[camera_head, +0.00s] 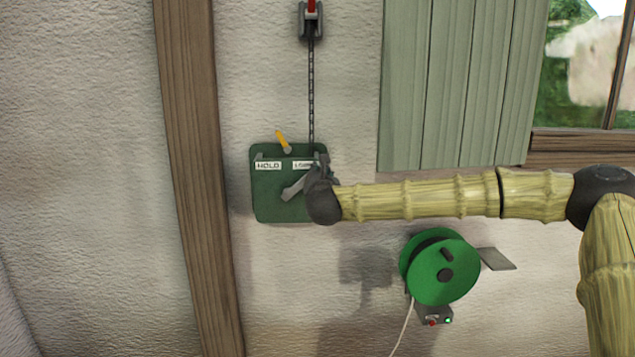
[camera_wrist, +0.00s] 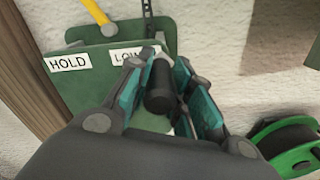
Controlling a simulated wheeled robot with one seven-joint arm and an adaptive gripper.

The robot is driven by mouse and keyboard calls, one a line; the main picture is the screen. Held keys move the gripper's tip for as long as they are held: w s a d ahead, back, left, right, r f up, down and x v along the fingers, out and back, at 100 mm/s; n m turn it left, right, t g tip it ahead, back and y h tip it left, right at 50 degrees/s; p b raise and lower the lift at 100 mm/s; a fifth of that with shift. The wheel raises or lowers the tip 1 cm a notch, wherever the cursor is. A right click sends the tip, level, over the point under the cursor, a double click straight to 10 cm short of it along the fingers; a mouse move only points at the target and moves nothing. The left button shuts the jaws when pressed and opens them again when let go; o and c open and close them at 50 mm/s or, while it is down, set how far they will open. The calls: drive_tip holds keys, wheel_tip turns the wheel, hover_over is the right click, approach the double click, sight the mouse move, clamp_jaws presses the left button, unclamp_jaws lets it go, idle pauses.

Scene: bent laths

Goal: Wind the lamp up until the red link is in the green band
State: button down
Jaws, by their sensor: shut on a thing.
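The green winch plate (camera_head: 262,205) is on the wall, with HOLD and partly covered LOWER labels. Its yellow lever (camera_head: 282,141) tilts up and left, above the HOLD side; it also shows in the wrist view (camera_wrist: 97,14). A dark chain (camera_head: 311,95) runs straight up from the plate to a grey bracket (camera_head: 311,22). A red piece (camera_head: 311,6) shows there at the top edge; I cannot tell if it is the red link. My gripper (camera_head: 318,177) is shut on the dark crank handle (camera_wrist: 159,88). The grey crank arm (camera_head: 293,189) is partly hidden. No lamp or green band is visible.
A green reel (camera_head: 440,268) with a white cord is on the wall at lower right, below my arm. Green shutter boards (camera_head: 450,85) and a window (camera_head: 590,70) are at upper right. A wooden post (camera_head: 195,170) stands left of the plate.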

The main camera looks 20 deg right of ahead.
drive_tip(key=shift+f, duration=0.2)
drive_tip(key=c, duration=1.2)
unclamp_jaws()
drive_tip(key=shift+r, duration=0.1)
drive_tip(key=shift+c, duration=0.2)
drive_tip(key=shift+s, duration=0.15)
drive_tip(key=v, duration=1.1)
drive_tip(key=shift+s, duration=0.4)
drive_tip(key=shift+a, duration=0.1)
